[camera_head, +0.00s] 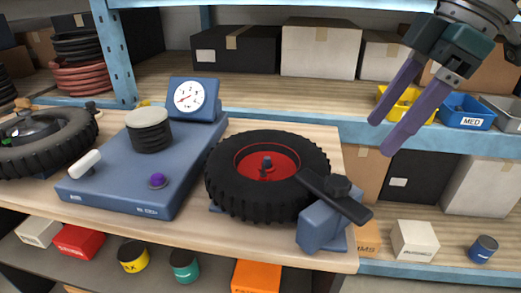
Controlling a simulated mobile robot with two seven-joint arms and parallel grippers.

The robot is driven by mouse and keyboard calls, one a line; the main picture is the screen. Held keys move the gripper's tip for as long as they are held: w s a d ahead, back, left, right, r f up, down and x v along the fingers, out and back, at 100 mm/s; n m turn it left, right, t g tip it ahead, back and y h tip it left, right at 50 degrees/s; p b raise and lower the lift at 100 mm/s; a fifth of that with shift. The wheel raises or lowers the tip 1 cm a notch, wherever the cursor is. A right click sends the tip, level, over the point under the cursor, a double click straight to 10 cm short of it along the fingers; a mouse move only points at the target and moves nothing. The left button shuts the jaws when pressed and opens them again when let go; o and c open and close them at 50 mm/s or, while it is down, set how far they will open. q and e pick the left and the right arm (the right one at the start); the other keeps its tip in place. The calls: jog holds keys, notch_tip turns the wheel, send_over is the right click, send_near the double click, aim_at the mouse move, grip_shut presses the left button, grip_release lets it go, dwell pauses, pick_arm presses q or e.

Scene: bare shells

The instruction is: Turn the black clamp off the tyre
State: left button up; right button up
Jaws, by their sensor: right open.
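A black tyre (222,182) with a red hub (284,157) lies flat on the wooden bench. The black clamp (335,192) is a bar that reaches from a blue block (321,229) at the bench's front right corner. Its left end lies over the tyre's right side, near the hub's edge. My right gripper (389,137) is up at the right, above and to the right of the clamp and apart from it. Its two purple fingers are spread and empty, pointing down and left. My left gripper is not in view.
A blue machine (112,193) with a dial gauge (190,97) stands left of the tyre. Another tyre (50,155) lies at far left. Shelves behind hold boxes, a yellow bin (396,107) and a blue bin (466,112). Cans and boxes sit below the bench.

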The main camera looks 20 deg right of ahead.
aim_at(340, 181)
jog(key=p+x, duration=0.1)
jog(key=x, duration=0.8)
jog(key=shift+w+f, duration=0.25)
jog(key=shift+f, duration=0.15)
grip_shut()
jog(key=shift+r, duration=0.1)
dwell(0.9)
